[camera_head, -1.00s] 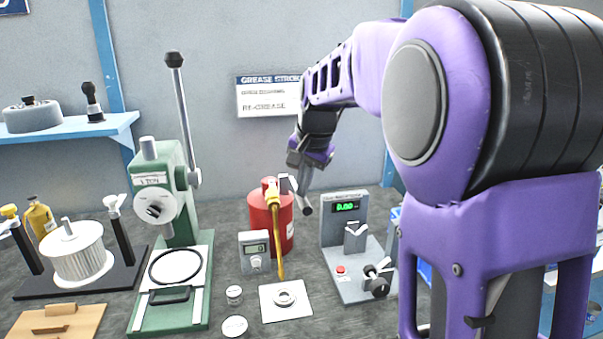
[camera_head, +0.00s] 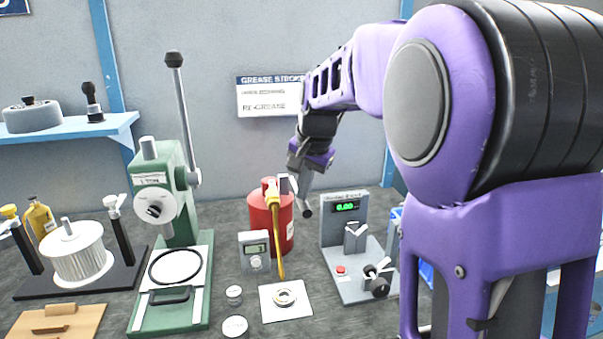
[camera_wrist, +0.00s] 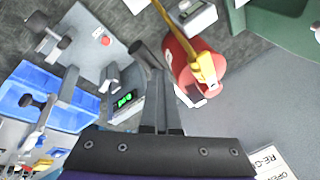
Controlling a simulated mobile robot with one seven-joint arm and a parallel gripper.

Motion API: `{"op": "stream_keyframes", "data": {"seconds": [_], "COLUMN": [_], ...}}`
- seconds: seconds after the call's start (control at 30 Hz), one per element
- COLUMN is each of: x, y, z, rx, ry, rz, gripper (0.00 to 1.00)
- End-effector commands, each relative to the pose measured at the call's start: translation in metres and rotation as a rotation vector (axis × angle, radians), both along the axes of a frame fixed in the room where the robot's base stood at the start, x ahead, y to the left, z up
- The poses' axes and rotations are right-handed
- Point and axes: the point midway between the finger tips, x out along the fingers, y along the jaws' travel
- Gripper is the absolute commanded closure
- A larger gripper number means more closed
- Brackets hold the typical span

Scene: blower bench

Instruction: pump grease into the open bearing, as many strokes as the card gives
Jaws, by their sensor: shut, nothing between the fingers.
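A red grease pump (camera_head: 261,222) with a yellow hose (camera_head: 277,240) stands at the back of the bench. The hose tip comes down at the open bearing (camera_head: 285,297), which lies on a white pad. The pump's dark-ended lever (camera_head: 306,211) slants downward; it also shows in the wrist view (camera_wrist: 150,54). My gripper (camera_head: 303,180) is shut and empty at the lever, close above it; contact is unclear. A small counter (camera_head: 255,250) stands before the pump, its digits hard to read. The card (camera_head: 266,97) is headed GREASE STROKES; my arm hides its right side.
A grey stand with a green display (camera_head: 346,207) and red button is right of the pump. A green press (camera_head: 167,195) with a tall lever stands left. Two small round tins (camera_head: 235,326) lie left of the pad. A blue bin (camera_wrist: 50,95) shows in the wrist view.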

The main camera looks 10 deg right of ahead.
Motion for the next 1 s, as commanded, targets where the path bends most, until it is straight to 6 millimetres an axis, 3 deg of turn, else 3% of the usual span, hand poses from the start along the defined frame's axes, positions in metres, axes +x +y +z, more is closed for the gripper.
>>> {"op": "stream_keyframes", "data": {"seconds": [0.23,1.0], "x": [0.001,0.021], "y": [0.000,0.000], "z": [0.004,0.045], "rx": [0.000,0.000], "ry": [0.003,0.000], "rz": [0.000,0.000], "gripper": [1.00,1.00]}}
